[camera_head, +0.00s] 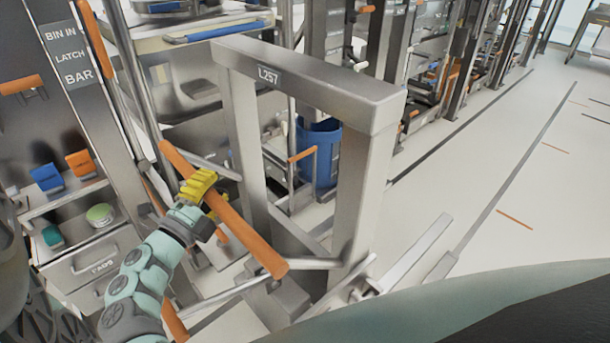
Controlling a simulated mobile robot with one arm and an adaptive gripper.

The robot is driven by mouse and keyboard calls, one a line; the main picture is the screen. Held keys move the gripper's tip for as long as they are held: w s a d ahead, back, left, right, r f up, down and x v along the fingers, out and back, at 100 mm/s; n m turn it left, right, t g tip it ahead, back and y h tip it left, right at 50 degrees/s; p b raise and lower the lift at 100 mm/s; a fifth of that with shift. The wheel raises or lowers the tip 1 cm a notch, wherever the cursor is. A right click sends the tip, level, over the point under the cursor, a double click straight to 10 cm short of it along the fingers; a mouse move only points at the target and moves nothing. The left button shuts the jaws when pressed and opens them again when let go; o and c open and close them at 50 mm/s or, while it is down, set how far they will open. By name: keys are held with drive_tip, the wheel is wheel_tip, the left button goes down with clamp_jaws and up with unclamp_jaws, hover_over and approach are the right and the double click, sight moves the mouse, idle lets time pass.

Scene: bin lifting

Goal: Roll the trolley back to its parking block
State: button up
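The trolley appears to be the grey metal frame (308,82) with the plate "L257". It stands upright in the middle of the view. An orange handle bar (236,223) slants across its near side, joined to it by metal struts. My gripper (199,186), with yellow fingers, is wrapped around the upper half of this bar. The fingers' undersides are hidden. A grey block (289,303) sits low by the frame's foot; I cannot tell whether it is the parking block. Pale metal rails (415,254) lie on the floor at the frame's right.
A blue bin (319,152) stands behind the frame. At left are a post marked "BIN IN LATCH BAR" (72,53) and a drawer cabinet (95,255). A steel cart (185,30) is at the back. Open floor (520,170) with painted lines lies to the right.

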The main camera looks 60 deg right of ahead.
drive_tip(key=shift+d, duration=0.1)
clamp_jaws()
drive_tip(key=shift+w, duration=0.1)
idle(0.3)
